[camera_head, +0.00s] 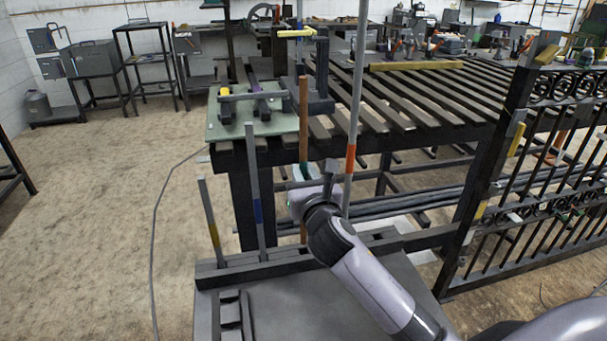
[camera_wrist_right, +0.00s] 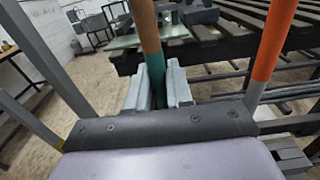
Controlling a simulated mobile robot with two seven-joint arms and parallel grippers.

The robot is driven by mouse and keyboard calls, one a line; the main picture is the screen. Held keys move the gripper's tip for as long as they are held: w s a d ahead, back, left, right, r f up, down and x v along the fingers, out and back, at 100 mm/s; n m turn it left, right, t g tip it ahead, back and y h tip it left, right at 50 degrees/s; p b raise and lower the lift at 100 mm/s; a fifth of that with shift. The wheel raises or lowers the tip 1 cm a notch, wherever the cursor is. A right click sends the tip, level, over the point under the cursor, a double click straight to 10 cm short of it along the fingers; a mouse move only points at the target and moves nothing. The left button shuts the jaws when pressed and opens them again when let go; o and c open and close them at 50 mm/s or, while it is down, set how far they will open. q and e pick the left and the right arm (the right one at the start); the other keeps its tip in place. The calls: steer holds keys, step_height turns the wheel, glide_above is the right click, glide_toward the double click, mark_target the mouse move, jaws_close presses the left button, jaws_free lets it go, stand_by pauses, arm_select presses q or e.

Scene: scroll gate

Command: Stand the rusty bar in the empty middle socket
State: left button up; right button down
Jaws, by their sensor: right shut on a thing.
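The rusty bar (camera_head: 304,115) is brown with a green band and stands about upright. My right gripper (camera_head: 305,172) is shut on it at the green band; in the right wrist view the pale fingers (camera_wrist_right: 158,90) flank the bar (camera_wrist_right: 149,30). The bar's brown lower end shows below the gripper, close to the dark rack rail (camera_head: 265,271). The middle socket is hidden behind my right arm, so I cannot tell whether the bar's foot is in it. My left gripper is not in view.
Grey bars with a yellow band (camera_head: 209,215) and a blue band (camera_head: 254,185) stand left of the rusty bar. A grey bar with an orange band (camera_head: 351,158) stands close on its right. A slatted table (camera_head: 430,103) is behind, and a black gate (camera_head: 500,170) is at right.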

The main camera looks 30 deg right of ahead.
steer(key=shift+r, duration=0.1)
arm_select(q)
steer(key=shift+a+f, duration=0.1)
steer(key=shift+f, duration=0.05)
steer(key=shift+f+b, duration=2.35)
steer(key=shift+b, duration=0.1)
arm_select(e)
step_height(320, 180, down, 8)
steer(key=shift+r, duration=0.2)
stand_by(2.3)
steer(key=c, duration=1)
jaws_free()
steer(key=shift+o, duration=0.3)
steer(key=shift+f, duration=0.2)
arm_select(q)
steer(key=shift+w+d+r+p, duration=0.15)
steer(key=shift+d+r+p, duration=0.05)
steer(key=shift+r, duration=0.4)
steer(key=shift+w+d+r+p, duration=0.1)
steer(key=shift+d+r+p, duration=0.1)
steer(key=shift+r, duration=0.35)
arm_select(e)
steer(key=v, duration=0.7)
steer(key=shift+r, duration=0.15)
